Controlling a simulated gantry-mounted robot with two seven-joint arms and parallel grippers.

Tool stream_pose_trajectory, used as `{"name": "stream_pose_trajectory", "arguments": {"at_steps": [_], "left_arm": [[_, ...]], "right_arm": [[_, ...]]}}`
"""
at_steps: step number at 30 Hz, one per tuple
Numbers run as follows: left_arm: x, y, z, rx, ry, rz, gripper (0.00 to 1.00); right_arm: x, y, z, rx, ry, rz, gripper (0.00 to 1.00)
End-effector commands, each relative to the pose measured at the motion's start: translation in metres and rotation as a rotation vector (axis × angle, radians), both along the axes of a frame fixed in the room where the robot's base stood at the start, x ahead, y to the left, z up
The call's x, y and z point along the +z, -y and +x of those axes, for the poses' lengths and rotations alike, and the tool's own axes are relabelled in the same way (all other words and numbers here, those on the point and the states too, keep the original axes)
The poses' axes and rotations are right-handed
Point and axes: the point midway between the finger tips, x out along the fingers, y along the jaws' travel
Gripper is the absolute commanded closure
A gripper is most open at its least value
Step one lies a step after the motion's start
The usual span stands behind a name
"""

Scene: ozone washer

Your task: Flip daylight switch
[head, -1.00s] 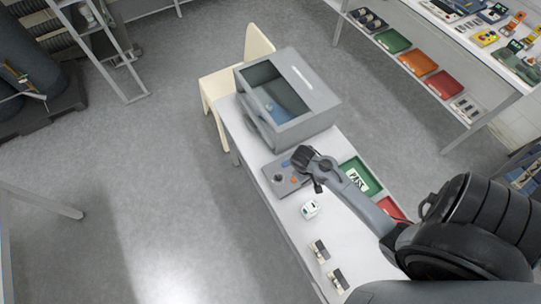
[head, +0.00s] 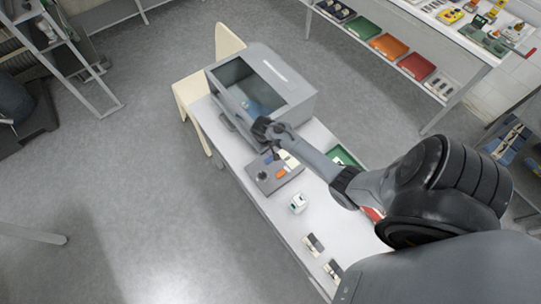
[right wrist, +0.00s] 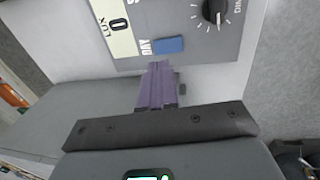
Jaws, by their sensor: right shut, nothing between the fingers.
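The grey control panel (head: 263,183) lies on the white table beside the box-shaped chamber. In the right wrist view its face (right wrist: 200,50) carries a blue switch (right wrist: 169,45) beside the letters "DAY", a display (right wrist: 115,30) reading LUX 0 and a black knob (right wrist: 215,12). My right gripper (right wrist: 159,68) is shut and empty. Its purple fingertips are close to the blue switch, just below it in the picture; I cannot tell whether they touch. In the head view my right gripper (head: 274,148) is over the panel's far edge, next to the chamber. My left gripper is not in view.
The grey chamber (head: 290,88) with a dark window stands at the table's far end, close to my right gripper. A small white device (head: 298,203) and a green tray (head: 343,155) are on the table. A cream chair (head: 190,95) stands behind.

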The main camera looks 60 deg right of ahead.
Motion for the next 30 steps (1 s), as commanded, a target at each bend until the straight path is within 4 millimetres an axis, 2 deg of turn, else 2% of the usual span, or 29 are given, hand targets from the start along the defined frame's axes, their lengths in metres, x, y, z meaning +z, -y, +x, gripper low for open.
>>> {"name": "stream_pose_trajectory", "arguments": {"at_steps": [1,6,12,27,30], "left_arm": [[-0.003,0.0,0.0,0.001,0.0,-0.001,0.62],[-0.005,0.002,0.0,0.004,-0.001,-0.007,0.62],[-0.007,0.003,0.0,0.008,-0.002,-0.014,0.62],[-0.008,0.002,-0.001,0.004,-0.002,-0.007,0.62],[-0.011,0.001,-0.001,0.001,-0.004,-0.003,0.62]], "right_arm": [[-0.011,0.002,0.0,0.001,-0.003,-0.001,1.0],[-0.036,0.005,-0.002,0.001,-0.003,-0.001,1.0],[-0.053,0.007,-0.003,0.0,-0.001,-0.002,1.0],[-0.058,0.008,-0.003,0.0,0.0,-0.001,1.0],[-0.061,0.003,0.002,0.011,0.007,0.013,1.0]]}}
